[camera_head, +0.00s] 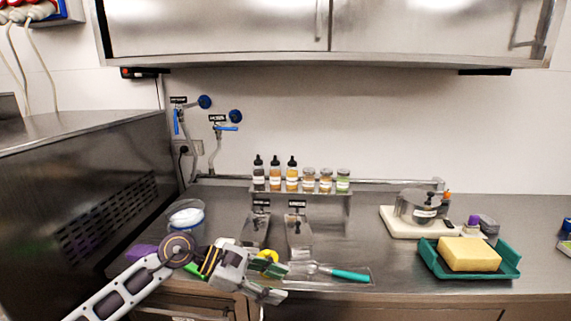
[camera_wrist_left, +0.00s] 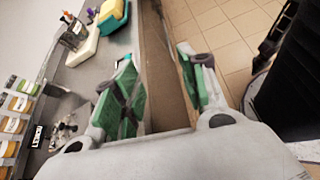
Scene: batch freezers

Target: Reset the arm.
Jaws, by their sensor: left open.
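My left gripper (camera_head: 276,283) is at the front edge of the steel counter (camera_head: 400,300), with its arm coming in from the lower left. Its jaws point to the right and are open. In the left wrist view my left gripper (camera_wrist_left: 160,92) shows its two green-padded fingers spread apart, with nothing held between them. The counter edge and tiled floor show beyond the gap. A teal-handled tool (camera_head: 350,275) lies just right of the gripper in a shallow clear tray. My right gripper is in neither view.
A yellow sponge (camera_head: 469,253) sits in a green tray (camera_head: 510,268) at the right. Several bottles and jars (camera_head: 291,174) line a back shelf.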

